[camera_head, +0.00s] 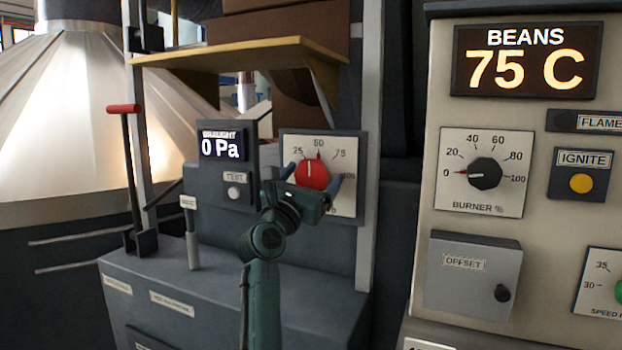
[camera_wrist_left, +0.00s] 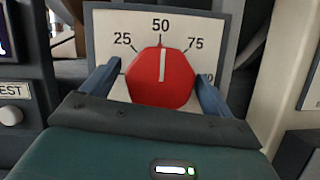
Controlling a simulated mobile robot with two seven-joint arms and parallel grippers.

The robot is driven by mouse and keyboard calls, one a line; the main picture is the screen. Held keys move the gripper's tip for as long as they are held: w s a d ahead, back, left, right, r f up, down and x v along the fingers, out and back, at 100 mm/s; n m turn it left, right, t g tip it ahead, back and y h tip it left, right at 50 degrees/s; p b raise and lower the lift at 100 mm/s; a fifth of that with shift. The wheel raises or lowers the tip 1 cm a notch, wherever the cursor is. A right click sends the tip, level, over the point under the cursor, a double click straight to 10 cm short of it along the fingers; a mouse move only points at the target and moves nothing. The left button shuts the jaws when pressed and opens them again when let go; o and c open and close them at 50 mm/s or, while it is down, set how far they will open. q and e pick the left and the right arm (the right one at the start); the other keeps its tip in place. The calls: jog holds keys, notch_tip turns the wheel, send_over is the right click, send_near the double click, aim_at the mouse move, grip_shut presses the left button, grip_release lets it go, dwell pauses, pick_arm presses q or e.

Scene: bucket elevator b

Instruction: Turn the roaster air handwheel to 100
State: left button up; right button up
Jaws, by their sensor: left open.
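The red handwheel (camera_head: 312,173) sits on a white dial plate (camera_head: 345,148) marked 25, 50 and 75. Its pointer stands near 50. In the left wrist view the red handwheel (camera_wrist_left: 160,78) has its white line almost upright, just beside the 50 mark. My left gripper (camera_head: 311,182) is in front of the handwheel, with one blue finger on each side of it. In the left wrist view the fingers of my left gripper (camera_wrist_left: 158,88) are spread wide, with the handwheel between them. The lower part of the dial is hidden by the gripper. My right gripper is not in view.
A draught display (camera_head: 221,147) reading 0 Pa and a TEST button (camera_head: 234,193) are left of the dial. A red-handled lever (camera_head: 125,110) stands farther left. A yellow shelf (camera_head: 240,54) hangs above. At right is a panel with a burner knob (camera_head: 485,173) and a BEANS display (camera_head: 525,62) reading 75 C.

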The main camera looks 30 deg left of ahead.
pick_arm(q)
jog(key=c, duration=1)
